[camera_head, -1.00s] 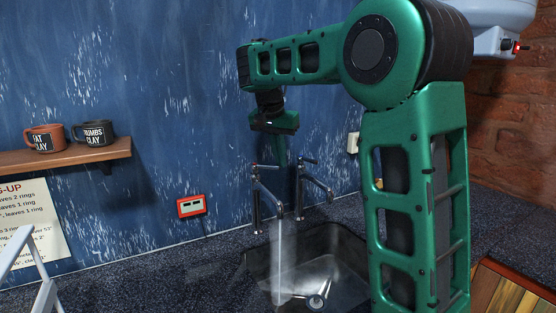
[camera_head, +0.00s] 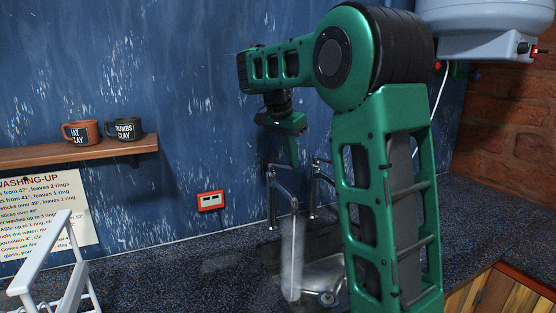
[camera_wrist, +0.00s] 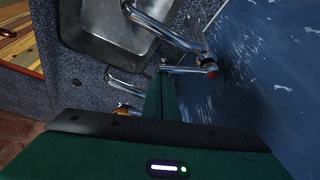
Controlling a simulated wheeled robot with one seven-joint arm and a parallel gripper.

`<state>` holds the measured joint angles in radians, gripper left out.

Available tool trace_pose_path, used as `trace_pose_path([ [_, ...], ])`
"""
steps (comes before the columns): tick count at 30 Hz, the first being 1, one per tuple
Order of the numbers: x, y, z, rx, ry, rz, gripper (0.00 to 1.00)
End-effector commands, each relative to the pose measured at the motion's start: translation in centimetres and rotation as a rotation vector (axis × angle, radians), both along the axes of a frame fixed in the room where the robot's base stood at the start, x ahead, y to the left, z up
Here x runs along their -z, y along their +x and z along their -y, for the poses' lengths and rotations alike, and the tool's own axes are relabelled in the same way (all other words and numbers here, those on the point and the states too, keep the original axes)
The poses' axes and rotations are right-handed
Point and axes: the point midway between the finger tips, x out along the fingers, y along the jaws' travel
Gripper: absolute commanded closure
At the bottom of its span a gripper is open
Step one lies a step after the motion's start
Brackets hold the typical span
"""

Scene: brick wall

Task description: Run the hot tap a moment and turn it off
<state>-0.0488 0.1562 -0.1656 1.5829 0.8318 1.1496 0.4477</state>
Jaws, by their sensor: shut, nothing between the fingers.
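Two chrome taps stand at the back of the sink (camera_head: 322,275) by the blue wall. The left tap (camera_head: 283,190) runs, and a stream of water (camera_head: 293,250) with whitish haze falls into the basin. The right tap (camera_head: 314,190) shows no stream and is partly behind my arm. My gripper (camera_head: 294,160) is shut and points down close to the tap tops. In the wrist view my gripper's fingers (camera_wrist: 161,98) are together beside a tap lever (camera_wrist: 188,69) with a red mark at its end. I cannot tell whether they touch it.
A red-framed panel (camera_head: 210,201) is on the wall left of the taps. Two mugs stand on a wooden shelf (camera_head: 60,155) above a washing-up notice (camera_head: 45,215). A white rack (camera_head: 48,260) is at lower left. A white tank (camera_head: 475,28) hangs upper right. The counter (camera_head: 185,258) left of the sink is clear.

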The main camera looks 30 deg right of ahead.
Motion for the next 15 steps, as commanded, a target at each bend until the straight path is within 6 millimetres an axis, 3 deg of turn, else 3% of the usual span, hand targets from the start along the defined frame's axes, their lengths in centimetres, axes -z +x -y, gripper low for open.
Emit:
trace_pose_path([
  [3,0.0,-0.5,0.5,0.093,0.000,0.000,1.00],
  [10,0.0,-0.7,-0.6,0.248,-0.001,0.000,1.00],
  [15,0.0,-0.8,-1.1,0.255,0.000,0.000,1.00],
])
